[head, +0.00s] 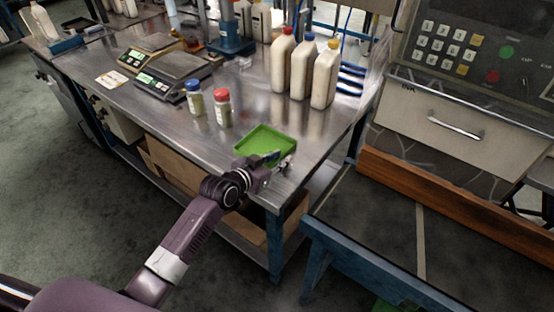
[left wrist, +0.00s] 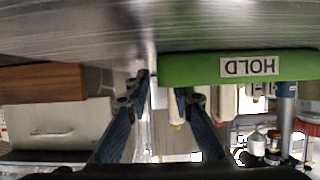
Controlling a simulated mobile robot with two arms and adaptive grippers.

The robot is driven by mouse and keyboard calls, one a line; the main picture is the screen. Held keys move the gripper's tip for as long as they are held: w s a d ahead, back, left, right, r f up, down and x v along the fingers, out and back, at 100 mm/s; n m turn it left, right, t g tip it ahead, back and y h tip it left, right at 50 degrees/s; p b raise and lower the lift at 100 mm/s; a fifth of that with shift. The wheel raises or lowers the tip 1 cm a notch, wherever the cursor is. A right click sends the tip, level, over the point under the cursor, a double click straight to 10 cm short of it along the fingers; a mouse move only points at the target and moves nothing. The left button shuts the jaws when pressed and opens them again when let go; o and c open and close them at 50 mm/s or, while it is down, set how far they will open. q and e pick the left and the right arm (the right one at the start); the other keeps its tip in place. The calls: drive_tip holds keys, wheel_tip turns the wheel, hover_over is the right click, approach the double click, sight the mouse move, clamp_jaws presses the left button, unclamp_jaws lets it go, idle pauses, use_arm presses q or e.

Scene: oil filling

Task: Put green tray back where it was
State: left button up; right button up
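The green tray (head: 264,143) lies on the metal table near its front right corner in the head view. My left gripper (head: 284,163) is at the tray's near right edge and hides part of that corner. In the left wrist view, which is upside down, the tray (left wrist: 200,68) shows its green side with a "HOLD" label (left wrist: 249,66). The two fingers of my left gripper (left wrist: 163,85) stand apart, with the tray's end showing between their tips. Whether a finger touches the tray is unclear. My right gripper is not in view.
A red-capped jar (head: 222,108) and a blue-capped jar (head: 195,100) stand left of the tray. Large pale bottles (head: 300,70) stand behind it. Scales (head: 172,75) sit farther left. A grey machine with a keypad (head: 448,48) stands at the right.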

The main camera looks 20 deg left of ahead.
use_arm(q)
drive_tip(key=v, duration=1.2)
drive_tip(key=shift+s, duration=0.1)
drive_tip(key=s+f+n+g+y, duration=0.15)
drive_tip(key=s+f+g, duration=0.4)
drive_tip(key=s, duration=0.85)
drive_tip(key=s+f+g+y, duration=0.35)
drive_tip(key=s+f, duration=0.25)
drive_tip(key=s, duration=0.7)
wheel_tip(320, 180, down, 26)
drive_tip(key=s+g, duration=0.1)
drive_tip(key=s, duration=0.1)
drive_tip(key=s+a+f+g, duration=0.1)
drive_tip(key=s+a+f, duration=0.1)
drive_tip(key=s+f, duration=1.4)
drive_tip(key=shift+s+a+g+h, duration=0.3)
drive_tip(key=shift+s+a, duration=0.1)
drive_tip(key=shift+s, duration=0.3)
